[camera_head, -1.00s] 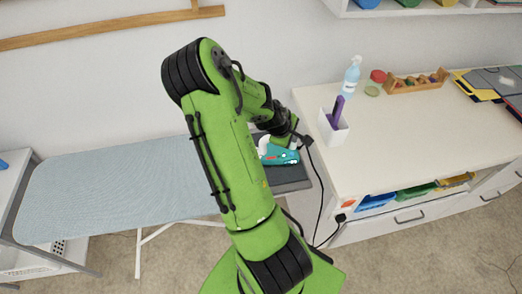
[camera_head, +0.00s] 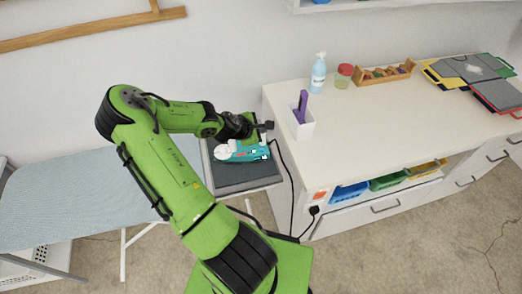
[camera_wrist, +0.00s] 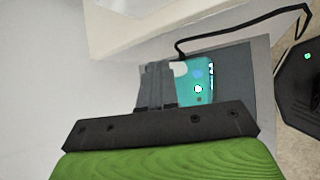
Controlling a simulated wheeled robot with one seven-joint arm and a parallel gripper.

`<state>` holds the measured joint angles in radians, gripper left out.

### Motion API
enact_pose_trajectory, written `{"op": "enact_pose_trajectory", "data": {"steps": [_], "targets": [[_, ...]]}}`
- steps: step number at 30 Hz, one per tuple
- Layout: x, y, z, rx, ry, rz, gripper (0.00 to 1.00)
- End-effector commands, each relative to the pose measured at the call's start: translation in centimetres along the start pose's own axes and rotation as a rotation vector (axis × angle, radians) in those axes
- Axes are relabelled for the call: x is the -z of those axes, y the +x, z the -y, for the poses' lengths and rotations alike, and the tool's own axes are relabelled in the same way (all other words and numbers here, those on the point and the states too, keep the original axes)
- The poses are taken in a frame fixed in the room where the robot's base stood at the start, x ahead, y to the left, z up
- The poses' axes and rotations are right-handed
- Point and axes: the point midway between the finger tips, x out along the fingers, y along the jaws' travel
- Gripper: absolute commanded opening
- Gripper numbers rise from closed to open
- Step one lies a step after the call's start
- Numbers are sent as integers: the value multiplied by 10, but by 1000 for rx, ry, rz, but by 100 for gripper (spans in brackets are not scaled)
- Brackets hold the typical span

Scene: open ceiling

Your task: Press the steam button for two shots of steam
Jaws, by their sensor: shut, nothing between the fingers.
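The teal and white iron (camera_head: 242,151) lies on the dark rest (camera_head: 245,175) at the right end of the ironing board. In the wrist view the iron (camera_wrist: 203,88) shows to the right of my fingers, partly hidden by them, with small light and dark marks on its teal body. My gripper (camera_head: 268,126) is above the far side of the iron and appears apart from it. In the wrist view my gripper's fingers (camera_wrist: 155,70) are together with nothing between them. I cannot tell which mark is the steam button.
A black cord (camera_head: 290,190) runs from the iron to a socket (camera_head: 314,210) on the white counter's (camera_head: 370,125) front. A white holder (camera_head: 300,125) stands near the counter's left edge, close to my gripper. The ironing board (camera_head: 75,195) is bare.

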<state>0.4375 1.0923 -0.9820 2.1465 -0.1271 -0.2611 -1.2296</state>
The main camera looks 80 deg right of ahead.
Motion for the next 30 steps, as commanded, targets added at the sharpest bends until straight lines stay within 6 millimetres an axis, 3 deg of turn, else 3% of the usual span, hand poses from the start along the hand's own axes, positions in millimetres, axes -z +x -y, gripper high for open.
{"op": "enact_pose_trajectory", "data": {"steps": [15,30], "targets": [[40,54,39,0,0,0,0],[39,54,39,0,0,0,0]]}}
